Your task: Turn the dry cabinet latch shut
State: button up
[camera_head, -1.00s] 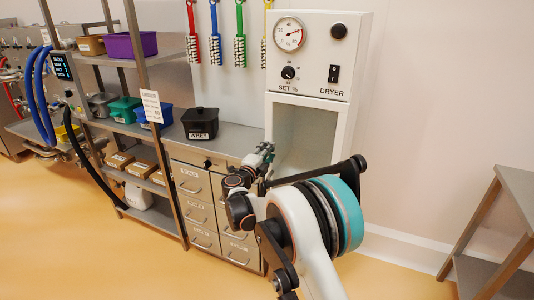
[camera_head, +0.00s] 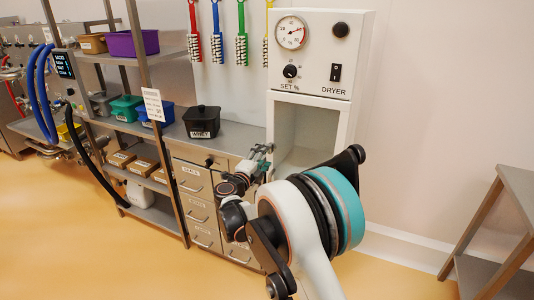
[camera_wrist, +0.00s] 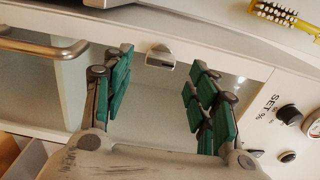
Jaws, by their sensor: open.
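The dry cabinet (camera_head: 357,97) is white, with a dial gauge and switches above its lit chamber (camera_head: 305,130). In the wrist view its latch (camera_wrist: 160,57) is a small metal piece on the pale frame strip, and I cannot tell which way it is turned. My gripper (camera_wrist: 165,85) is open, with green pads to either side of the latch in the picture. No contact with the latch shows. In the head view my gripper (camera_head: 262,153) is at the cabinet's lower left edge, and the latch cannot be made out there.
A black lidded bin (camera_head: 202,121) stands on the steel counter left of the cabinet, above drawers (camera_head: 193,187). Coloured brushes (camera_head: 241,45) hang behind. A steel table (camera_head: 515,185) stands at right. A metal handle (camera_wrist: 45,47) shows left in the wrist view.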

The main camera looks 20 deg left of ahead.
jog(key=s, duration=0.7)
jog(key=shift+a, duration=0.3)
jog(key=shift+s, duration=0.1)
